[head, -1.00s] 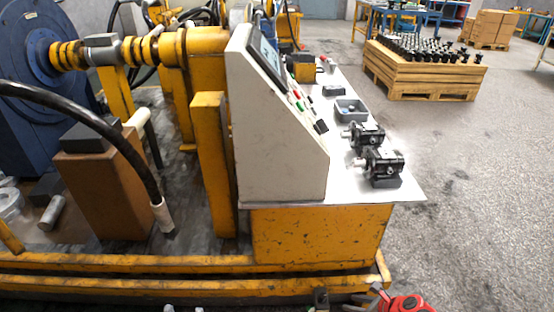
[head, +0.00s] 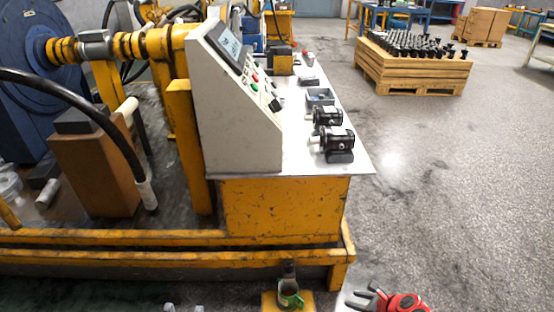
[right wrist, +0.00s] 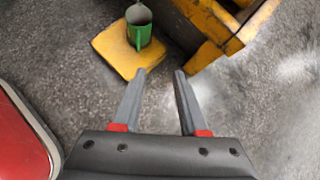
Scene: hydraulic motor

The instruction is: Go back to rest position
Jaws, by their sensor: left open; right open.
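My right gripper (head: 361,297) is at the bottom right of the head view, low over the bare floor and empty. In the right wrist view its two fingers (right wrist: 158,73) stand apart with only floor between them.
A yellow-framed test bench (head: 280,210) carries a control console (head: 235,120) and two dark hydraulic motors (head: 338,140). A green mug (right wrist: 139,30) stands on a yellow block (right wrist: 118,55) near my right gripper.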

